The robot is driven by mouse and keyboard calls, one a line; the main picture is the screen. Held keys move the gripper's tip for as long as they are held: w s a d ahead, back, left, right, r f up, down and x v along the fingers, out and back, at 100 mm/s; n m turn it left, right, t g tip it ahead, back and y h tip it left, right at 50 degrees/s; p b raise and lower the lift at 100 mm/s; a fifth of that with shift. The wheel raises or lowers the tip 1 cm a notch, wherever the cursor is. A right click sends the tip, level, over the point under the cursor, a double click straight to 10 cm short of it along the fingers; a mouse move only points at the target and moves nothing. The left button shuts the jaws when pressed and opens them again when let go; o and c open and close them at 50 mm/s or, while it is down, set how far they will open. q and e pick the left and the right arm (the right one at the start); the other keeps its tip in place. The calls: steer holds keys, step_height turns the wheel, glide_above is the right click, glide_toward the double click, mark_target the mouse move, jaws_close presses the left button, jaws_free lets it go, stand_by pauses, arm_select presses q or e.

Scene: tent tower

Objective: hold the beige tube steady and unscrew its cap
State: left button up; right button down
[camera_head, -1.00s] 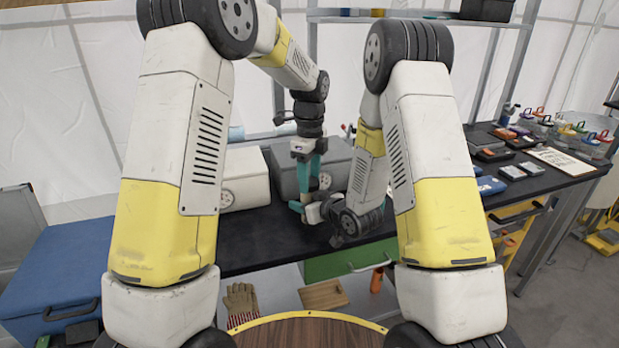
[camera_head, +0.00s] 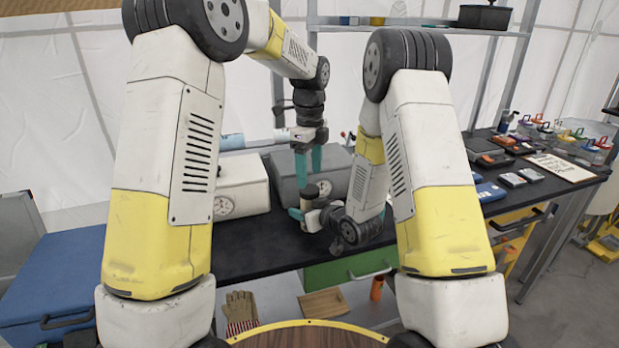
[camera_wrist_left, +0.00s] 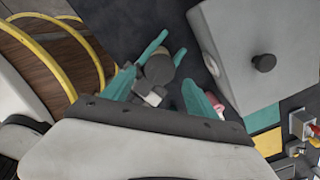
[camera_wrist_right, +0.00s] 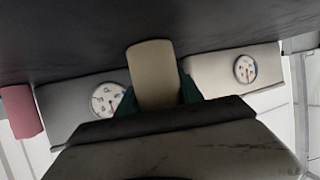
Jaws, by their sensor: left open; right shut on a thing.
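The beige tube (camera_head: 308,204) stands upright above the dark table, with a dark round cap (camera_head: 310,191) on its top end. My right gripper (camera_head: 299,212) is shut on the tube from the side. The right wrist view shows the tube (camera_wrist_right: 151,75) between its teal fingers, with the capped end hidden. My left gripper (camera_head: 309,176) points down, open and empty, just above the cap. In the left wrist view, the cap (camera_wrist_left: 158,68) lies ahead of and between the spread teal fingers, apart from them.
Two boxes with gauges, one white (camera_head: 242,186) and one grey (camera_head: 335,170), stand close behind the tube. A green drawer (camera_head: 350,266) is below the table edge.

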mark_target(309, 189)
arm_select(q)
step_height(309, 189, up, 3)
steer(key=shift+r, duration=0.1)
step_height(309, 189, down, 8)
steer(key=shift+r, duration=0.1)
stand_by(0.3)
steer(key=c, duration=1.4)
steer(key=o, duration=1.5)
steer(key=shift+r, duration=2.25)
